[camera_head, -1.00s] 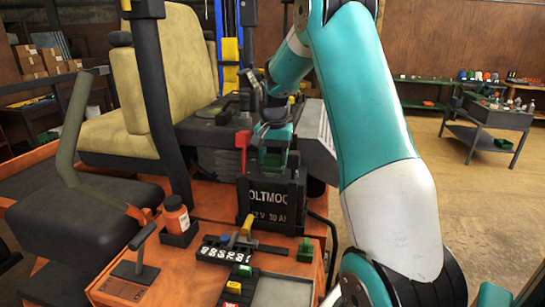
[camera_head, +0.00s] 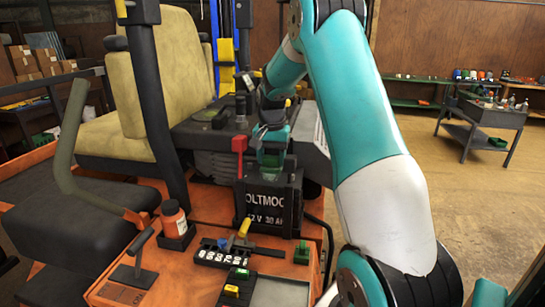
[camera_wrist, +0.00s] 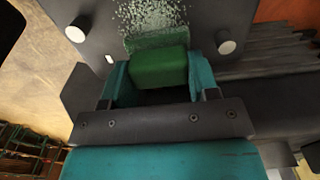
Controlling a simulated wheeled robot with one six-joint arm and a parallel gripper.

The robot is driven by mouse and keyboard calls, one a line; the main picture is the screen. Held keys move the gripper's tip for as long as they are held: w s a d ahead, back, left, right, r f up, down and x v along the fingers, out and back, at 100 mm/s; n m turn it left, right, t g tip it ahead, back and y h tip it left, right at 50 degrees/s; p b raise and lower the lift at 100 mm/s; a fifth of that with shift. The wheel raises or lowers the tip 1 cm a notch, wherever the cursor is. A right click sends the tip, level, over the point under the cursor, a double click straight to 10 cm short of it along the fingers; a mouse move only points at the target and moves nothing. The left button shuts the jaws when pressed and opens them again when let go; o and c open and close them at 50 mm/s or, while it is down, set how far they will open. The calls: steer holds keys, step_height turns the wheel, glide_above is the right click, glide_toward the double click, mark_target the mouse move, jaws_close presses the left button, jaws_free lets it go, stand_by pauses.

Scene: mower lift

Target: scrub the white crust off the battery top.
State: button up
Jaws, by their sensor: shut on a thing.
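The black battery (camera_head: 268,207), with white lettering on its front, stands upright on the orange mower deck. In the wrist view its grey top shows two round pale terminals, one at the left (camera_wrist: 77,30) and one at the right (camera_wrist: 227,42). A speckled whitish crust (camera_wrist: 152,14) lies between them. My gripper (camera_wrist: 158,82) is shut on a green scrubbing block (camera_wrist: 158,68), with a teal finger on each side. The block is at the near edge of the crust; its underside is hidden, so I cannot tell if it touches. In the head view my gripper (camera_head: 271,155) is over the battery top.
A red upright lever (camera_head: 240,150) stands close left of the battery. An orange bottle (camera_head: 173,218), a black strip with white labels (camera_head: 220,257), a yellow-handled tool (camera_head: 245,224) and a small green block (camera_head: 302,253) are on the deck in front. The yellow seat (camera_head: 175,75) is behind.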

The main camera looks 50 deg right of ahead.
steer(key=shift+s+a+f+b, duration=0.1)
steer(key=shift+s+a+b, duration=0.1)
steer(key=shift+s+a, duration=0.5)
steer(key=shift+s+a+b, duration=0.2)
steer(key=shift+s+a, duration=0.15)
steer(key=shift+a, duration=0.7)
steer(key=shift+s+a+f+b, duration=0.1)
steer(key=shift+s+a+b, duration=0.1)
steer(key=shift+s+a, duration=0.5)
steer(key=shift+w+a, duration=0.2)
step_height(320, 180, up, 6)
steer(key=p, duration=0.5)
steer(key=shift+r, duration=0.15)
steer(key=shift+r+p, duration=0.85)
steer(key=shift+r, duration=0.6)
